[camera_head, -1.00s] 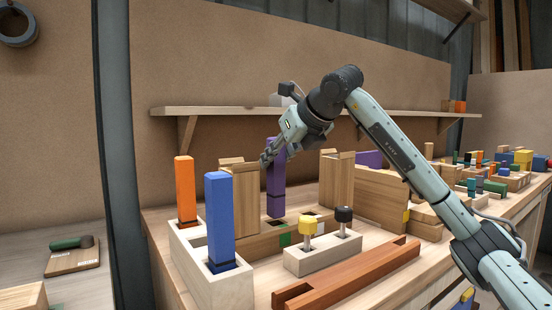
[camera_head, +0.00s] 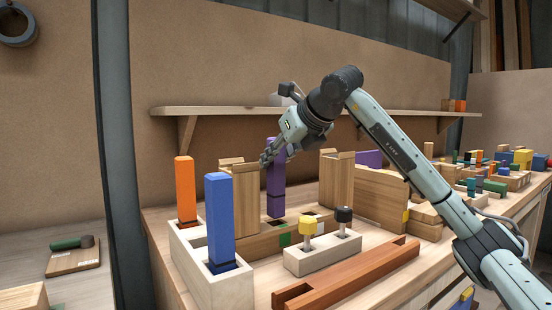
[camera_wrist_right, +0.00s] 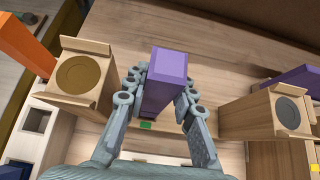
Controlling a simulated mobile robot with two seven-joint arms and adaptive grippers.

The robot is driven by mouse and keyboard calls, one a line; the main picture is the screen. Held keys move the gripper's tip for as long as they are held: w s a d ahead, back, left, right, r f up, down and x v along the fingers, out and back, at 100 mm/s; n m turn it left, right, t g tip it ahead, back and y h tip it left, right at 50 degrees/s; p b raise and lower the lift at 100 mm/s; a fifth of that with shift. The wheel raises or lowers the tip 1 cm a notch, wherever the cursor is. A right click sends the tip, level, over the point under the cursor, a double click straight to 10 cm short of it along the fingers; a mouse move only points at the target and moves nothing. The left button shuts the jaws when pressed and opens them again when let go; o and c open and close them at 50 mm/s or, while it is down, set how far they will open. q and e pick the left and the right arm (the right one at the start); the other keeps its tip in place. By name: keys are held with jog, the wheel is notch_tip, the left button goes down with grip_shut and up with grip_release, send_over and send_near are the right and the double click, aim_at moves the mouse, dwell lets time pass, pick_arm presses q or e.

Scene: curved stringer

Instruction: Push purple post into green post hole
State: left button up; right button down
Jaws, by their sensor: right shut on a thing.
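The purple post (camera_head: 276,192) stands upright in the head view, its lower end close above the long wooden base between two wooden blocks. My right gripper (camera_head: 268,158) is shut on its upper part. In the right wrist view the fingers (camera_wrist_right: 165,100) flank the purple post (camera_wrist_right: 167,76) on both sides. A green mark (camera_head: 285,239) shows on the front of the wooden base (camera_head: 258,245), and the green mark also shows in the right wrist view (camera_wrist_right: 146,125). Whether the post's lower end is inside a hole cannot be told. My left gripper is not in view.
A pale holder (camera_head: 195,272) with upright orange (camera_head: 185,190) and blue (camera_head: 220,215) posts stands at the left. Wooden blocks (camera_head: 245,197) and (camera_head: 337,180) flank the purple post. A low block with yellow and black knobs (camera_head: 322,254) and a reddish grooved bar (camera_head: 350,275) lie in front.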

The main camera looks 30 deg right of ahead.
aim_at(279, 173)
jog(key=shift+f+b, duration=1.5)
jog(key=shift+f, duration=0.6)
jog(key=c, duration=1.2)
grip_release()
jog(key=v, duration=1.2)
jog(key=shift+a, duration=0.1)
jog(key=shift+r, duration=0.1)
